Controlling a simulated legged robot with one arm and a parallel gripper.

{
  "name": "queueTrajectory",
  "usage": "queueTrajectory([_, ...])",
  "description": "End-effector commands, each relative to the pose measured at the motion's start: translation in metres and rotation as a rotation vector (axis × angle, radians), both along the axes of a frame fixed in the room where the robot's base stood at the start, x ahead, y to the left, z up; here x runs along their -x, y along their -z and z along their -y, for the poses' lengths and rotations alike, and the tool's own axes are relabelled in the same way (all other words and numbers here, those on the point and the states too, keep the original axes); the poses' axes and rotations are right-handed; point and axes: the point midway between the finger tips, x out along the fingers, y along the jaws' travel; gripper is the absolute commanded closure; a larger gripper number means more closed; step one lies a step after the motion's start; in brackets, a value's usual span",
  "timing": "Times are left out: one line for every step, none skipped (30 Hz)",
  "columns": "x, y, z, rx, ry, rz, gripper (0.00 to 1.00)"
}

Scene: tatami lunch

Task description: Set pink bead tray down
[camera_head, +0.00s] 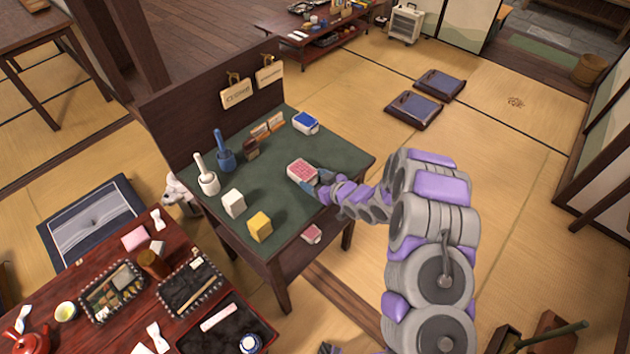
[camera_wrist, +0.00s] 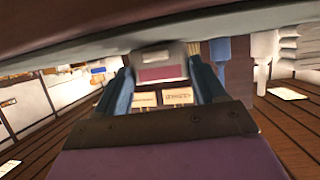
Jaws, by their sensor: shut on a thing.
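The pink bead tray (camera_head: 302,171) is a small white-sided box with a pink top. It is at the right part of the green-topped table (camera_head: 285,205) in the head view. My gripper (camera_head: 322,183) reaches it from the right and is shut on it. In the wrist view the tray (camera_wrist: 160,66) shows as a pale box with a pink face between the two blue-grey fingers of my gripper (camera_wrist: 162,78). I cannot tell whether the tray touches the table top or is slightly above it.
A blue-topped box (camera_head: 305,123), a blue pestle-like object (camera_head: 225,152), a white one (camera_head: 206,175), a white block (camera_head: 233,204) and a yellow block (camera_head: 259,227) stand on the table. A back panel (camera_head: 185,115) closes its far side. The table's middle is clear.

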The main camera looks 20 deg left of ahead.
Motion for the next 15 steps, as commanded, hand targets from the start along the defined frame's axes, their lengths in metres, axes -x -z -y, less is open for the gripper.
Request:
queueTrajectory([0.0003,0.0012,-0.0013,0.001,-0.001,0.000,0.63])
queueTrajectory([0.0003,0.0021,-0.0015,0.002,-0.001,0.000,0.63])
queueTrajectory([0.0005,0.0031,-0.0015,0.002,-0.001,0.000,0.29])
queueTrajectory([0.0004,0.0028,-0.0016,0.002,-0.001,0.000,0.26])
queueTrajectory([0.0004,0.0028,-0.0016,0.002,-0.001,0.000,0.23])
queueTrajectory([0.0004,0.0027,-0.0015,0.002,-0.001,-0.001,0.19])
queueTrajectory([0.0005,0.0027,-0.0014,0.002,-0.001,-0.001,0.17])
queueTrajectory([0.0004,0.0026,-0.0014,0.002,-0.001,-0.001,0.14])
queueTrajectory([0.0004,0.0027,-0.0013,0.002,-0.001,-0.001,0.10])
queueTrajectory([0.0005,0.0026,-0.0010,0.001,-0.001,-0.001,0.07])
queueTrajectory([0.0004,0.0024,-0.0005,0.001,-0.001,-0.001,0.04])
queueTrajectory([0.0003,0.0021,0.0000,0.000,-0.001,0.000,0.04])
queueTrajectory([0.0003,0.0020,0.0004,-0.001,-0.001,-0.001,0.04])
queueTrajectory([0.0003,0.0019,0.0008,-0.001,-0.001,-0.001,0.04])
queueTrajectory([0.0003,0.0017,0.0011,-0.001,-0.001,-0.001,0.04])
